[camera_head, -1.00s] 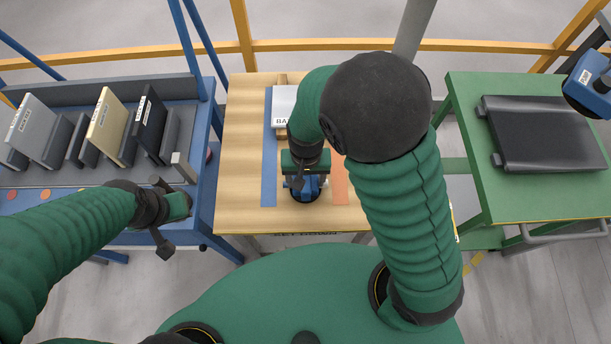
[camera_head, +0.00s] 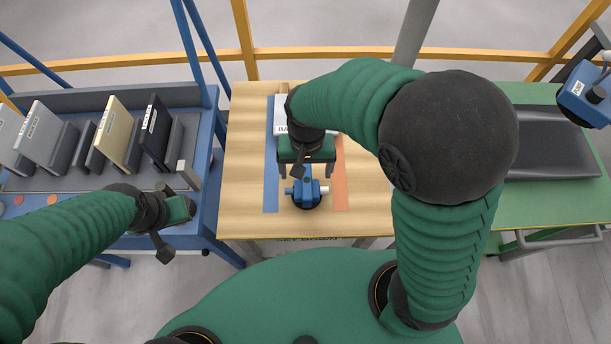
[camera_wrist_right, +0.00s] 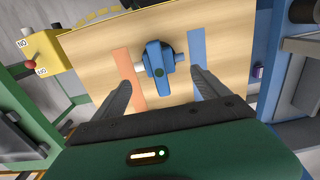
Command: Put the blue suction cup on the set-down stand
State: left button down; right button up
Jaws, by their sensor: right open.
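The blue suction cup (camera_head: 307,192) stands on the wooden table between a blue stripe (camera_head: 271,180) and an orange stripe (camera_head: 340,190). It has a dark round base and a pale end on one side. My right gripper (camera_head: 305,172) is open and empty, just beyond the cup in the head view. In the right wrist view the cup (camera_wrist_right: 158,60) lies ahead of my two spread fingers (camera_wrist_right: 162,82), apart from them. My left gripper (camera_head: 178,212) hangs by the blue rack's front edge; its jaws are unclear. I cannot tell which thing is the set-down stand.
A white labelled block (camera_head: 284,112) is behind my right gripper, partly hidden. A blue rack (camera_head: 213,140) with upright slabs stands left. A green table (camera_head: 540,205) with a dark slab (camera_head: 550,150) stands right, near another blue device (camera_head: 586,92). The wooden table's front is clear.

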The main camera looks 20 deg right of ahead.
notch_tip(320, 180, up, 2)
jog(key=shift+d, duration=0.1)
jog(key=s+d+f+n+t, duration=0.1)
jog(key=s+d+n+t, duration=0.1)
jog(key=d, duration=0.6)
jog(key=shift+s+d+n+t, duration=0.25)
jog(key=shift+s+n+t, duration=0.05)
jog(key=shift+s+n, duration=0.35)
jog(key=shift+a, duration=0.1)
